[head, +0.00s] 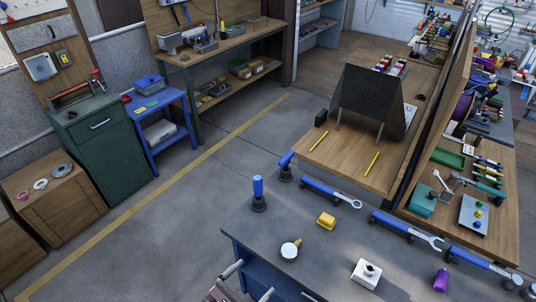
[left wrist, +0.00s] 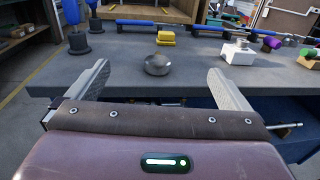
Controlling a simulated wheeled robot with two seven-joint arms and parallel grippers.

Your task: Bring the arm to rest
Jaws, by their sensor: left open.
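My left gripper (head: 249,282) shows at the bottom edge of the head view, at the near edge of the dark grey bench top (head: 320,238). Its two fingers are spread apart with nothing between them. In the left wrist view the open left gripper (left wrist: 158,72) points toward the bench. A round metal knob (left wrist: 158,65) sits on the bench beyond the gap between the fingers; the same knob (head: 290,249) shows in the head view, apart from the gripper. My right gripper is not in view.
Open floor (head: 170,235) lies left of the bench.

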